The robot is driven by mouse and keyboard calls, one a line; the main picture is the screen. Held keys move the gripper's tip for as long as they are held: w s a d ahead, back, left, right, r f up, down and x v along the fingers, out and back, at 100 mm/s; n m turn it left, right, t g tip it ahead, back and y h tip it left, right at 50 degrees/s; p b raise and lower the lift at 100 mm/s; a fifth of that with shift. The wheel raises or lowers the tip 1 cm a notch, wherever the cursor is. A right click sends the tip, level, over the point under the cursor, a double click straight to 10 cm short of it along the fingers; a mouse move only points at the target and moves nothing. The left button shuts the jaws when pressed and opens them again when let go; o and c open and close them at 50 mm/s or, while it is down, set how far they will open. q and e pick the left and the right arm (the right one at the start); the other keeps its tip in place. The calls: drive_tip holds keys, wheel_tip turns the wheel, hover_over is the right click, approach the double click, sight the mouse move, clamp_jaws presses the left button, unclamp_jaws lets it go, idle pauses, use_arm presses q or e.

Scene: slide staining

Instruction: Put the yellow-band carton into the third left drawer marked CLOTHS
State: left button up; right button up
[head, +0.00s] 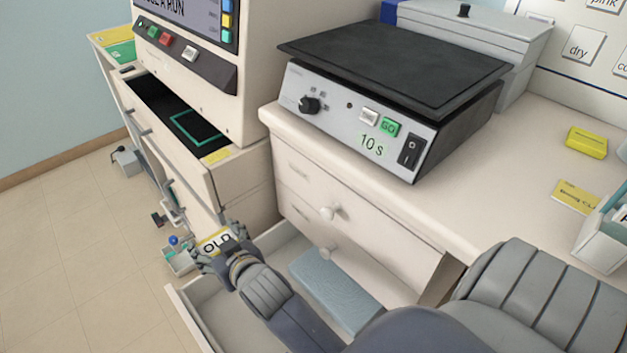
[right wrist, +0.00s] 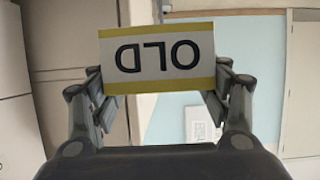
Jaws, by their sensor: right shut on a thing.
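The carton (head: 217,241) is white with yellow bands and the word OLD on it. My right gripper (head: 222,252) is shut on it, with fingers at both sides. In the right wrist view the carton (right wrist: 157,58) sits between the fingers, its lettering upside down. In the head view the carton appears just past the far side wall of the pulled-out low drawer (head: 187,317); I cannot tell its height above that drawer. A blue-grey folded cloth or block (head: 335,288) lies in the drawer. No CLOTHS mark is readable. My left gripper is not in view.
Closed drawers with round knobs (head: 328,213) are above the open one. A small tray (head: 178,262) stands beyond the carton. A black-topped device (head: 395,65) stands on the counter.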

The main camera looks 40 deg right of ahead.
drive_tip(key=f+b, duration=0.2)
drive_tip(key=f, duration=0.4)
drive_tip(key=s+a+f+b, duration=0.1)
drive_tip(key=f+b, duration=0.1)
drive_tip(key=f, duration=0.4)
drive_tip(key=s+f+b, duration=0.1)
drive_tip(key=f+b, duration=0.1)
drive_tip(key=f, duration=0.4)
drive_tip(key=shift+a+f, duration=0.15)
drive_tip(key=shift+a, duration=0.1)
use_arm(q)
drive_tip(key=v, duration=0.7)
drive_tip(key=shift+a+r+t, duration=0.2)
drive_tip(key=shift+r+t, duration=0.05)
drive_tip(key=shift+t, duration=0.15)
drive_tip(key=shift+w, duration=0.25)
use_arm(e)
drive_tip(key=shift+f+b, duration=0.4)
drive_tip(key=shift+f, duration=0.1)
drive_tip(key=o, duration=1)
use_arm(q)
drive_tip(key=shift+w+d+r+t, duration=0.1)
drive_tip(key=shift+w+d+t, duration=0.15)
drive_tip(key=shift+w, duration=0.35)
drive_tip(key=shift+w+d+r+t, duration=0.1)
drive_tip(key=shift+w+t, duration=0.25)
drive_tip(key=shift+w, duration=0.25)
use_arm(e)
drive_tip(key=shift+o, duration=0.2)
